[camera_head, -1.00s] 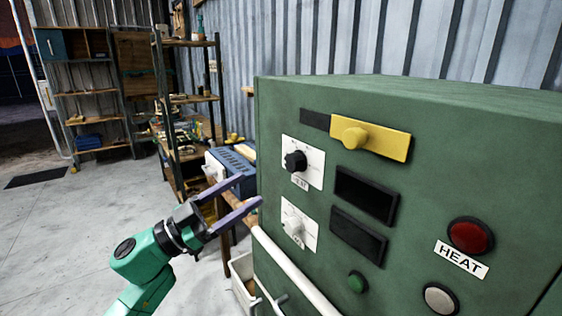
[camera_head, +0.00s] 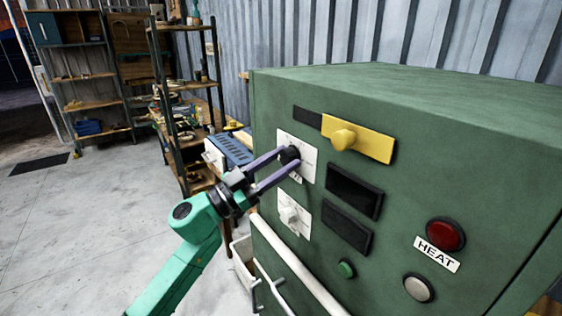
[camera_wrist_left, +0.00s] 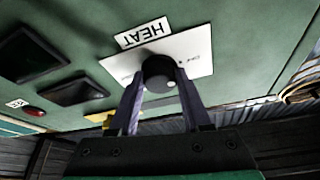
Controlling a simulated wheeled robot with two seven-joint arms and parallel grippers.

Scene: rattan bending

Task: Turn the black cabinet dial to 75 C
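The black dial (camera_head: 289,154) sits on a white plate (camera_head: 309,149) on the front of the green cabinet (camera_head: 280,95). My left gripper (camera_head: 290,157) is at this plate, with one finger on each side of the dial. In the left wrist view the dial (camera_wrist_left: 158,74) lies between the two spread fingertips (camera_wrist_left: 160,90); I cannot tell whether they touch it. The scale marks are too small to read. My right gripper is not in view.
A white dial (camera_head: 291,216) is just below, with a white rail (camera_head: 300,272) under it. A yellow latch (camera_head: 360,141), dark displays (camera_head: 352,190), a red button (camera_head: 444,234) and a green button (camera_head: 346,268) lie to the right. Shelves (camera_head: 185,85) stand behind at left.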

